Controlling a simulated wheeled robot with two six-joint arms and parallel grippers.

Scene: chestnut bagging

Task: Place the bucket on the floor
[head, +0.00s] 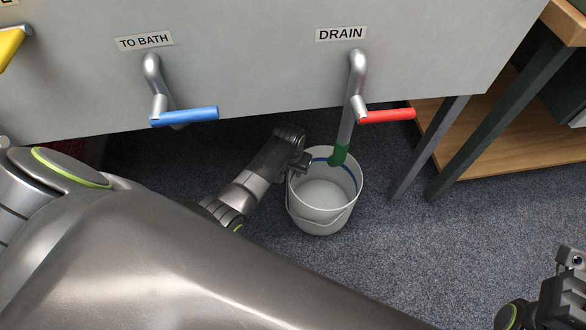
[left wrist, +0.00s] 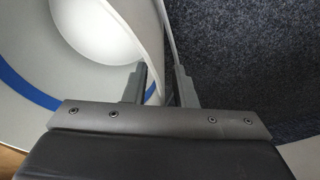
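The white bucket (head: 322,205) with a blue band inside appears to stand upright on the carpeted floor (head: 270,260), below the drain pipe. Its inside looks empty. My left gripper (head: 300,165) is at the bucket's left rim. In the left wrist view the left gripper's two fingers (left wrist: 160,82) stand apart, one inside the bucket (left wrist: 105,75) and one outside. The bucket wall runs between them with a narrow gap showing. My right gripper (head: 562,295) is partly in view at the lower right, away from the bucket; its fingertips cannot be made out.
The drain pipe (head: 346,128) with its green end (head: 338,155) reaches over the bucket's mouth. A red handle (head: 388,116) and a blue handle (head: 185,117) stick out from the grey panel (head: 250,60). Table legs (head: 428,148) stand right of the bucket. Floor in front is clear.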

